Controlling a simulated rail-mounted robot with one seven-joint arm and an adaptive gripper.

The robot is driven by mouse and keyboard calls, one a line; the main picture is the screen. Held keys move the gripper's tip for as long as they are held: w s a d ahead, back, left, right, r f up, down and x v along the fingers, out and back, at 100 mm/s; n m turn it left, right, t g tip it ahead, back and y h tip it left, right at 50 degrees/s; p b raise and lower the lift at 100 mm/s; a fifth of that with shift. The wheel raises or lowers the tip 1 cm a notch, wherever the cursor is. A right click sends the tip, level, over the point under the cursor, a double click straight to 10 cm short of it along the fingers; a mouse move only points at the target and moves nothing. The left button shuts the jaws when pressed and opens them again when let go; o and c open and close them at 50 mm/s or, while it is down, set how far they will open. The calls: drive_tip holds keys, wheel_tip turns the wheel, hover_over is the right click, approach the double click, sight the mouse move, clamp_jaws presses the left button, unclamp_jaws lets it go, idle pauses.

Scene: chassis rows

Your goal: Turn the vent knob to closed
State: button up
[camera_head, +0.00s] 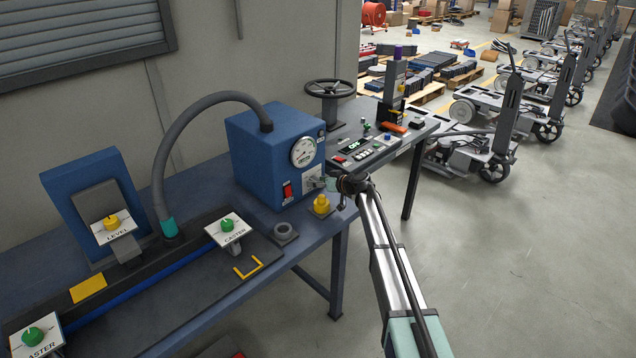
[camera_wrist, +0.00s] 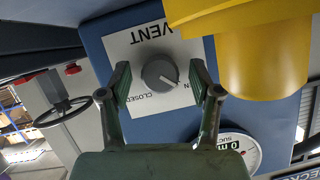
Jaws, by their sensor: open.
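The vent knob (camera_wrist: 160,75) is a round grey dial on a white plate (camera_wrist: 135,50) marked VENT, shown upside down in the wrist view. Its pale pointer mark aims to the lower right, towards a label of which an N shows; CLOSED is printed below the knob. My gripper (camera_wrist: 160,80) is open, with one finger on each side of the knob and visible gaps between. Contact is not apparent. In the head view my gripper (camera_head: 334,184) is at the front of the blue box (camera_head: 262,160), and the knob is too small to make out clearly.
A yellow fitting (camera_head: 321,204) stands on the bench just below the plate; it looms close at upper right in the wrist view (camera_wrist: 265,60). A gauge (camera_head: 304,151) and a red switch (camera_head: 287,191) are on the box. A handwheel (camera_head: 328,89) stands behind.

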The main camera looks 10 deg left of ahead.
drive_tip(key=c, duration=1.1)
drive_tip(key=shift+c, duration=0.2)
drive_tip(key=shift+f+b, duration=0.15)
drive_tip(key=shift+b, duration=0.6)
drive_tip(key=b, duration=0.1)
drive_tip(key=m+y+b, duration=0.1)
drive_tip(key=b, duration=0.1)
drive_tip(key=shift+w+f+m+g, duration=0.1)
drive_tip(key=shift+f+m+g, duration=0.1)
drive_tip(key=shift+m+g, duration=0.15)
drive_tip(key=m+y+b, duration=0.1)
drive_tip(key=m+b, duration=0.1)
drive_tip(key=b, duration=0.2)
drive_tip(key=shift+d+g, duration=0.1)
drive_tip(key=shift+g, duration=0.25)
drive_tip(key=m+y+b, duration=0.1)
drive_tip(key=m+b, duration=0.1)
drive_tip(key=shift+w+g+b, duration=0.1)
drive_tip(key=shift+g+b, duration=0.25)
drive_tip(key=shift+g, duration=0.05)
drive_tip(key=m+y+b, duration=0.2)
drive_tip(key=m+b, duration=0.1)
drive_tip(key=m, duration=0.1)
drive_tip(key=shift+b, duration=0.3)
drive_tip(key=m+y+b, duration=0.1)
drive_tip(key=m, duration=0.3)
drive_tip(key=shift+r+m+y+b, duration=0.1)
drive_tip(key=shift+m+y+b, duration=0.15)
drive_tip(key=shift+y+b, duration=0.15)
